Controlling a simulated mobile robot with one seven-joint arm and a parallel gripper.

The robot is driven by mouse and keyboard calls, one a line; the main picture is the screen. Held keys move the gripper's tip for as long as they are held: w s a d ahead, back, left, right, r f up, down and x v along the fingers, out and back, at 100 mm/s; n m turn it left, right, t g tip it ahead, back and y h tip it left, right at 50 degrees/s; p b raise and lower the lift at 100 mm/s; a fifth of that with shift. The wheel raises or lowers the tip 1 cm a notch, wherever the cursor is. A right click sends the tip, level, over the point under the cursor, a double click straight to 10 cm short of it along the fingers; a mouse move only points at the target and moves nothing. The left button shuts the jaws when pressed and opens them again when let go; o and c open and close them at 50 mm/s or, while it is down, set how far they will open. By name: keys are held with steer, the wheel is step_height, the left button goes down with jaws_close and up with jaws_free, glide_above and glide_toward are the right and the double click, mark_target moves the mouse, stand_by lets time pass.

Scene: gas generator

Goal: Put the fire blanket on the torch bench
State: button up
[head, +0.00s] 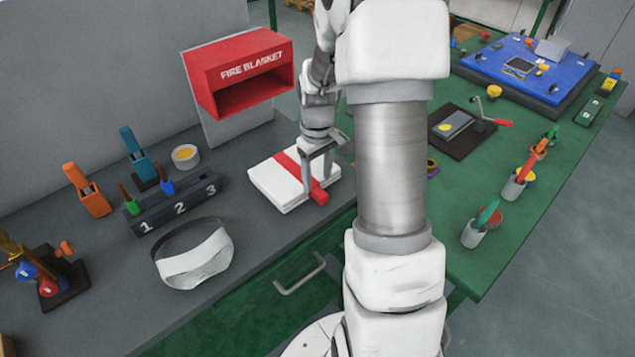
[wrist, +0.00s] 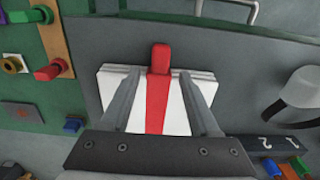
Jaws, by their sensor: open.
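The fire blanket (head: 272,181) is a flat, folded white bundle with a red strap, lying on the grey bench (head: 262,226) below the red box. The strap ends in a red tab (head: 319,192) that sticks out past the blanket's edge. My gripper (head: 317,176) points down over the blanket at the tab side, fingers apart. In the wrist view, my gripper (wrist: 159,72) is open with a finger on either side of the red strap (wrist: 158,95). White blanket (wrist: 181,106) shows on both sides of the strap. Whether the fingers touch the blanket is unclear.
The red FIRE BLANKET box (head: 240,75) stands open behind the blanket. A numbered block (head: 175,207), orange and blue tools and a white-fronted headband (head: 197,262) are to the left. The green bench (head: 480,257) at right carries several items. My arm hides part of the middle.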

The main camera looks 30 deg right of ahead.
step_height(320, 180, up, 9)
steer(key=s+a+r+t, duration=0.2)
steer(key=s+a+r, duration=0.4)
steer(key=a+r, duration=0.3)
steer(key=s+a+r+m+t, duration=0.1)
steer(key=s+a+r, duration=0.1)
steer(key=s, duration=0.3)
steer(key=s+a+r+m+t, duration=0.1)
steer(key=s+a+r+t, duration=0.1)
steer(key=s, duration=0.4)
steer(key=shift+s+a+r+t+p, duration=0.3)
steer(key=shift+a+p, duration=0.1)
steer(key=shift+a, duration=0.5)
